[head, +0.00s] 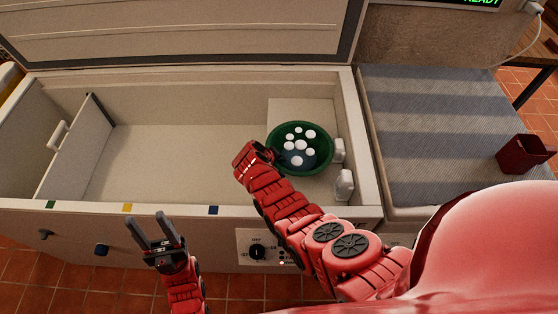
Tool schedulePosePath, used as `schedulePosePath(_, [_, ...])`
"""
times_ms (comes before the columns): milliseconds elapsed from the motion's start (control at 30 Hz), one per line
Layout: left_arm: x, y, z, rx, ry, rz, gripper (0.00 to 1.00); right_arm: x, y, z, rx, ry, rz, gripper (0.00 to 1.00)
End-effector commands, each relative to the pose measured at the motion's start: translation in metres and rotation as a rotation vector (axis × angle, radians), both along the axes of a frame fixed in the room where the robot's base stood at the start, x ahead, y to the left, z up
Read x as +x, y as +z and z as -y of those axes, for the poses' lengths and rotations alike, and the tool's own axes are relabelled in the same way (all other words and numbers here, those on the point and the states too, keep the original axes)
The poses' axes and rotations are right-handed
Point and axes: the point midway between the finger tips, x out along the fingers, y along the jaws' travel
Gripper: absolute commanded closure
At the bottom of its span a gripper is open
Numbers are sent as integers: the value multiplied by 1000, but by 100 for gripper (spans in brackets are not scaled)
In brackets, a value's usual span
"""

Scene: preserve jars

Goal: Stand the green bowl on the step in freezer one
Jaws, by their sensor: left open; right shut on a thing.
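The green bowl (325,165) holds several white round pieces and is inside the right end of the open chest freezer (180,150). It is over the raised step (285,108) there; whether it touches the step I cannot tell. My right gripper (275,155) is shut on the bowl's left rim, its fingertips partly hidden by the arm. My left gripper (152,230) is open and empty, in front of the freezer's front wall.
A white divider (75,150) stands at the freezer's left end. White fittings (344,183) are close to the bowl's right. The raised lid (180,30) is behind. A dark red container (524,153) stands on the striped surface (430,140) at right. The freezer's middle floor is clear.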

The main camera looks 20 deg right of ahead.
Motion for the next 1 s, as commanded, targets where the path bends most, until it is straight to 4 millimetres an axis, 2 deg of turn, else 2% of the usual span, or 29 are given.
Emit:
schedulePosePath(33, [0, -3, 0, 0, 0, 0, 50, 0, -2, 0, -1, 0, 1, 100])
schedulePosePath(67, [0, -3, 0, 0, 0, 0, 50, 0, -2, 0, 1, 0, 1, 76])
schedulePosePath(133, [0, -2, 0, 0, 0, 0, 50, 0, -1, 0, 0, 0, 0, 66])
schedulePosePath(567, [0, 0, 0, 0, 0, 0, 50, -1, 3, -2, -1, 0, 0, 66])
schedulePosePath(767, [0, -1, 0, 0, 0, 0, 50, -8, 18, -11, -2, 0, 0, 66])
schedulePosePath(1000, [0, -7, 0, 0, 0, 0, 50, -19, 46, -28, 1, 1, 4, 66])
